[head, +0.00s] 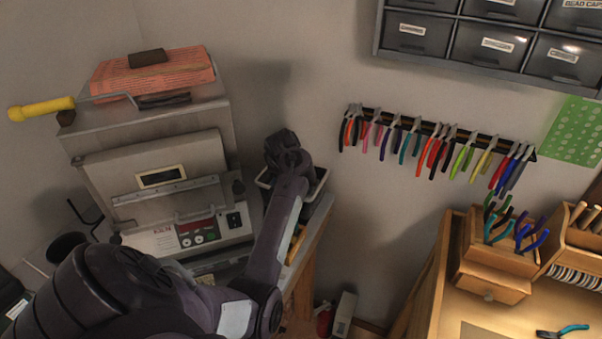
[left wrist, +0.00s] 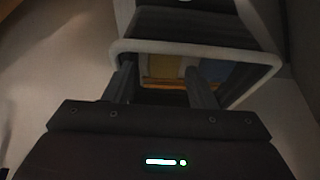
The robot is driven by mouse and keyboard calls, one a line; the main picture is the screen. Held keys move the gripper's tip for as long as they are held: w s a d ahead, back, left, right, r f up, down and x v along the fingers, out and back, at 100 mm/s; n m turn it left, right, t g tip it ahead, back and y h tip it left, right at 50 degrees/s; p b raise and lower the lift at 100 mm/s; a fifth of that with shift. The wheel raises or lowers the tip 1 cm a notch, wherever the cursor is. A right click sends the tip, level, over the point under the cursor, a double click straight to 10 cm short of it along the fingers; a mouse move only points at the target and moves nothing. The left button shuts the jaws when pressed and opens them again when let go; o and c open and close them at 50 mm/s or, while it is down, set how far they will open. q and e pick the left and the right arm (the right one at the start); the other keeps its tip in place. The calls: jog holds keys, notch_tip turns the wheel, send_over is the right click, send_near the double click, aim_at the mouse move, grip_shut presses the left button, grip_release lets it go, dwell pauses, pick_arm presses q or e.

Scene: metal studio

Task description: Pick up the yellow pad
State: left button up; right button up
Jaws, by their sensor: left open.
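A yellow pad (left wrist: 166,66) lies inside a dark container with a pale rim (left wrist: 262,79) in the left wrist view. A blue pad (left wrist: 217,70) shows to its right, partly covered by a finger. My left gripper (left wrist: 159,72) is open and empty, with its two fingers reaching over the near rim and the yellow pad showing between them. I cannot tell whether the fingers touch it. In the head view, my left arm covers most of the container (head: 321,178) and hides the pads and fingertips. My right gripper is not in view.
A grey kiln (head: 150,160) with a yellow-handled lever (head: 42,109) stands left of the container. Pliers (head: 430,143) hang on the wall rack to the right. A wooden workbench (head: 450,300) with tool holders is at the lower right.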

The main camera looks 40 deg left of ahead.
pick_arm(q)
jog(key=x, duration=0.2)
jog(key=shift+w+a+f, duration=0.1)
jog(key=shift+a+f, duration=0.1)
jog(key=shift+f, duration=0.1)
jog(key=shift+w+a+f, duration=0.1)
jog(key=shift+a+f, duration=0.15)
jog(key=shift+f, duration=0.2)
jog(key=shift+d, duration=0.1)
jog(key=c, duration=0.7)
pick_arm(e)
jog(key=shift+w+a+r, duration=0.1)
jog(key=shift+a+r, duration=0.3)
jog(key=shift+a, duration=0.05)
pick_arm(q)
jog(key=shift+r, duration=0.15)
